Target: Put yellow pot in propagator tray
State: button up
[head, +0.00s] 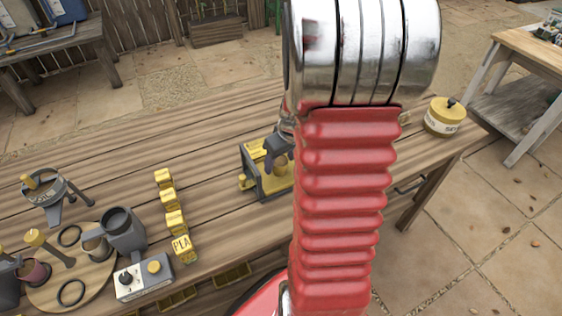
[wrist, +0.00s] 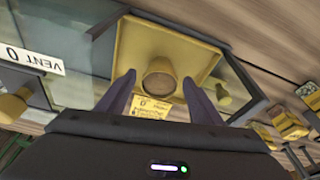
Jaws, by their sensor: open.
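The grey-framed box with a yellow floor (head: 273,186), which looks like the propagator tray, stands mid-table in the head view, partly behind my arm. In the wrist view its yellow floor (wrist: 190,50) is inside dark walls. A small round yellow-brown pot (wrist: 160,84) is on that floor between my fingers; it also shows in the head view (head: 281,162). My gripper (wrist: 157,80) is open, one finger on each side of the pot with gaps visible. Its fingers also show above the box in the head view (head: 277,147). Whether the fingers touch the pot cannot be told.
A row of yellow blocks (head: 175,222) is left of the box. A grey cup-like holder (head: 122,232), a control box (head: 143,278) and a round board (head: 45,292) are further left. A yellow lidded tin (head: 444,120) stands at the right end. Table behind the blocks is clear.

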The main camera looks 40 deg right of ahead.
jog(key=v, duration=1.1)
jog(key=shift+a, duration=0.1)
dwell(0.5)
jog(key=s+a+r+t, duration=0.1)
jog(key=s+a+r, duration=0.2)
jog(key=a, duration=1)
jog(key=s+a+r+n+t, duration=0.1)
jog(key=s+a+r, duration=0.3)
jog(key=a, duration=0.9)
notch_tip(320, 180, up, 3)
jog(key=shift+a+r+t, duration=0.15)
jog(key=shift+a+t, duration=0.15)
jog(key=shift+a, duration=0.1)
